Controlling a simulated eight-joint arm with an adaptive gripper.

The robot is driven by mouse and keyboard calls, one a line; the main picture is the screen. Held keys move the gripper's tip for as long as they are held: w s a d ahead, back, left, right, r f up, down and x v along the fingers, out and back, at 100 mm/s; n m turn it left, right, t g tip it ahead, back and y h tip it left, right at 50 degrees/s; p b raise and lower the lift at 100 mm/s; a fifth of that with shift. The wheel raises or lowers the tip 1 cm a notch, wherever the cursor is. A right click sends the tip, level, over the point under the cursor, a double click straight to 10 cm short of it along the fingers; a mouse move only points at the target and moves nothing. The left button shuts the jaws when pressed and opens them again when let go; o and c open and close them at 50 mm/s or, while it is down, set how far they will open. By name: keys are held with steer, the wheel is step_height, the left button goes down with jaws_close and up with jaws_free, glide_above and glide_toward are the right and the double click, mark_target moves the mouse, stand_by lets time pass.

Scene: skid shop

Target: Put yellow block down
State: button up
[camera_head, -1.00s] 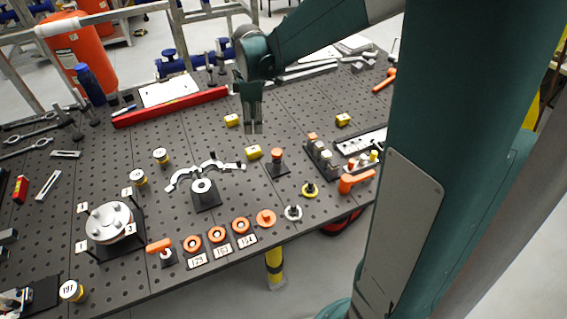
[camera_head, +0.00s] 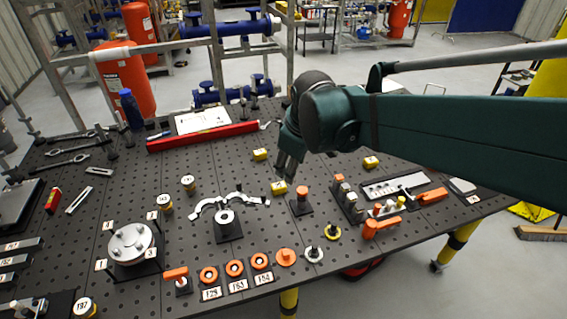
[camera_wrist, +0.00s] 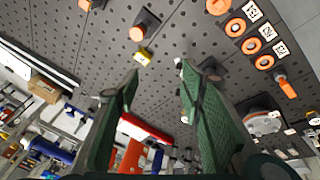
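Three small yellow blocks rest on the dark perforated table: one behind (camera_head: 260,154), one near the middle (camera_head: 279,187) and one to the right (camera_head: 371,162). My gripper (camera_head: 288,172) is above the table, close behind the middle block in the head view. In the wrist view my gripper (camera_wrist: 158,76) has its two green fingers spread apart with nothing between them. A yellow block (camera_wrist: 143,57) lies on the table beyond the fingertips, beside an orange-topped post. I cannot tell the exact height of the fingertips above the table.
The orange-topped post (camera_head: 302,195) stands right of the middle block. A silver curved clamp (camera_head: 227,210) is to the left. A fixture with pegs (camera_head: 347,199) is at the right. Orange rings (camera_head: 234,268) line the front edge. A red beam (camera_head: 203,136) lies behind.

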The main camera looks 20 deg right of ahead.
steer(key=s+m+t, duration=0.3)
steer(key=s+m, duration=0.4)
steer(key=s, duration=0.8)
steer(key=shift+a+f, duration=0.15)
steer(key=shift+a, duration=0.3)
steer(key=shift+o, duration=0.3)
steer(key=shift+w, duration=0.15)
stand_by(0.8)
